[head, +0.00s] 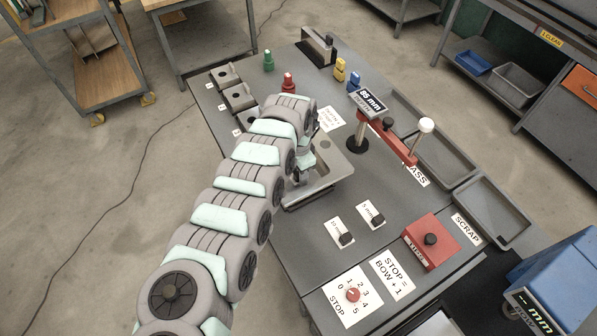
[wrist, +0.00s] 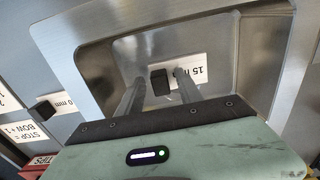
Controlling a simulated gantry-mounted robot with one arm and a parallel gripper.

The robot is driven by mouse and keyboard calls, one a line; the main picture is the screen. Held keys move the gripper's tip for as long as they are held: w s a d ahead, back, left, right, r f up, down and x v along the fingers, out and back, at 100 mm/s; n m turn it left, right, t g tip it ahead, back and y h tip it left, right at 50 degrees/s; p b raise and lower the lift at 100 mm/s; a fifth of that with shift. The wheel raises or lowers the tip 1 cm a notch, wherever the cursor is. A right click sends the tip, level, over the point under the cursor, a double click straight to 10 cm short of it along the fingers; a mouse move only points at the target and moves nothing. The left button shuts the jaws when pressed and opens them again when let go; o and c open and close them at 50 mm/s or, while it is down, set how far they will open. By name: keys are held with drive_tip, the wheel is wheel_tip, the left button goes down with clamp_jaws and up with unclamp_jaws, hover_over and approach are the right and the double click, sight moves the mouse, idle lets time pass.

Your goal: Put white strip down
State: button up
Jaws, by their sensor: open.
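I cannot make out the white strip in either view. My gripper (head: 303,165) is low over a grey metal frame (head: 338,163) on the bench, partly hidden by my arm in the head view. In the wrist view my gripper (wrist: 158,80) has its two round fingers apart, with no strip visible between them. They reach into the frame's opening (wrist: 228,60). Whether the fingers touch anything is unclear.
A display post (head: 358,140) and red arm with white knob (head: 426,124) stand right of the frame. Grey PASS (head: 440,150) and SCRAP (head: 497,215) trays lie along the right. A red box (head: 430,243) and STOP dial (head: 353,294) are near the front.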

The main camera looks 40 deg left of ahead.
wheel_tip(320, 180, up, 12)
drive_tip(key=shift+r+p, duration=0.2)
drive_tip(key=shift+p, duration=0.1)
idle(0.3)
idle(0.5)
